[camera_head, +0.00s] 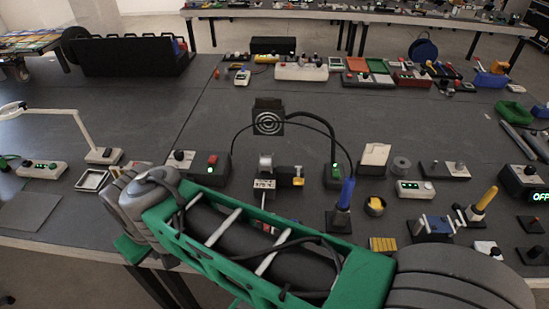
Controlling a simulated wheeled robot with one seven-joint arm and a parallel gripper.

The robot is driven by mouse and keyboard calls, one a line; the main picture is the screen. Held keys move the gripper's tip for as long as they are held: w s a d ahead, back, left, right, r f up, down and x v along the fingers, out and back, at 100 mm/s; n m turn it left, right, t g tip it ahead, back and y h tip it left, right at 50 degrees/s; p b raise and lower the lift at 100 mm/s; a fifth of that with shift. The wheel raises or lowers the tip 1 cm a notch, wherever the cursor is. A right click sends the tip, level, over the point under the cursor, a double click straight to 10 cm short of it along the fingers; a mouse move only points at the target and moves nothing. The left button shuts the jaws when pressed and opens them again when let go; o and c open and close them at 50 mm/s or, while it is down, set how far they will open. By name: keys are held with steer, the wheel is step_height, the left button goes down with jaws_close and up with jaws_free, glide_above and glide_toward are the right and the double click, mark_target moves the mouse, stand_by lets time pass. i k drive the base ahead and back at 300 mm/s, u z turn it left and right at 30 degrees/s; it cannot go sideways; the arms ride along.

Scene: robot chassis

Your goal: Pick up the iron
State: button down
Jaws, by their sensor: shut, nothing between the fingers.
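Two iron-like tools with upright handles stand on the dark workbench (330,135). One has a blue handle (347,193) and sits tilted in a small dark stand, just behind my arm at the centre right. I cannot tell which one the task names. My green and grey arm crosses the foreground and hides part of the near bench. My gripper does not show. Neither tool is seen held.
A fume extractor (268,122) and a power box (208,167) stand behind my arm. A lamp (60,115) is at left. Small devices crowd the right side, including a display box (525,182). The bench's middle left is clear.

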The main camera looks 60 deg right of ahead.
mark_target(342, 205)
steer(key=z, duration=2.15)
steer(key=k, duration=0.35)
steer(key=z, duration=0.4)
steer(key=i, duration=0.45)
steer(key=u, duration=0.05)
